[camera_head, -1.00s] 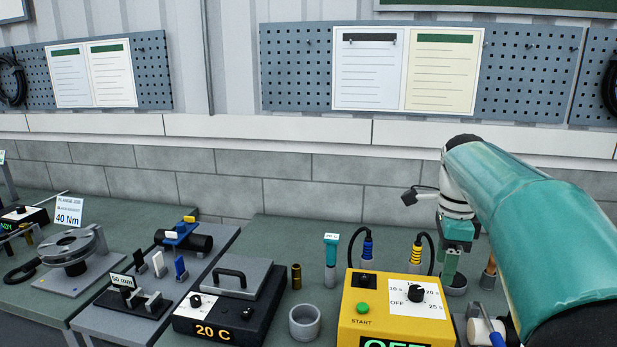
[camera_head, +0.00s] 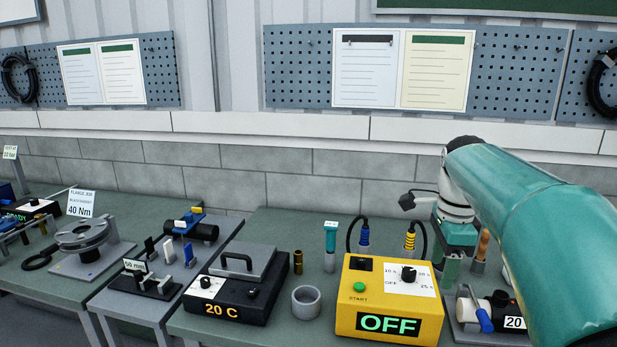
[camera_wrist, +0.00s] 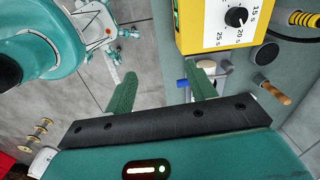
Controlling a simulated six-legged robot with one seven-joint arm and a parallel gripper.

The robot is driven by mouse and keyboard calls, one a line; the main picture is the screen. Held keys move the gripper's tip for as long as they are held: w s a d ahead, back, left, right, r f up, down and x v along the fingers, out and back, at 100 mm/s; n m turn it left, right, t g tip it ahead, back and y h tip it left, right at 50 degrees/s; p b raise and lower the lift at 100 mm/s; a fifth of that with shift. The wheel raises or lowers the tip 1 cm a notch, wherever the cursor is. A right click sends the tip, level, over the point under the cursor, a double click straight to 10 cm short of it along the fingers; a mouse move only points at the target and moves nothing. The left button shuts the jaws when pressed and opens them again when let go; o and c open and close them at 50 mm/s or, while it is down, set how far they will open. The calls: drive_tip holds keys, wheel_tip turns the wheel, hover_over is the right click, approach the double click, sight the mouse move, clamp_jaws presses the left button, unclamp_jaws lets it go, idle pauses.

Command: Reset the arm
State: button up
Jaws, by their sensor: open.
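My teal arm (camera_head: 540,230) reaches in from the right side of the head view, with its wrist and green gripper (camera_head: 452,250) hanging past the back right of the yellow timer box. Nothing is held. The fingertips in the head view are partly hidden by the bench items and the arm.
The yellow box (camera_head: 388,310) reads OFF. Left of it are a grey cup (camera_head: 306,303) and a black 20 C unit (camera_head: 225,305). Near my gripper are a wooden handle (camera_head: 482,246) and a blue-handled tool (camera_head: 478,312). A flange fixture (camera_head: 85,240) stands far left.

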drive_tip(key=s+a+f+n+t, duration=0.1)
drive_tip(key=s+a+f+n, duration=0.2)
drive_tip(key=s+n, duration=0.3)
drive_tip(key=s+a+f+n+t, duration=0.2)
drive_tip(key=s+a+f+n, duration=0.1)
drive_tip(key=s+n, duration=0.4)
drive_tip(key=s+a+f+n+t, duration=0.2)
drive_tip(key=s+a+f+n, duration=0.1)
drive_tip(key=s+n, duration=0.3)
drive_tip(key=shift+s+a, duration=0.3)
drive_tip(key=shift+s, duration=0.15)
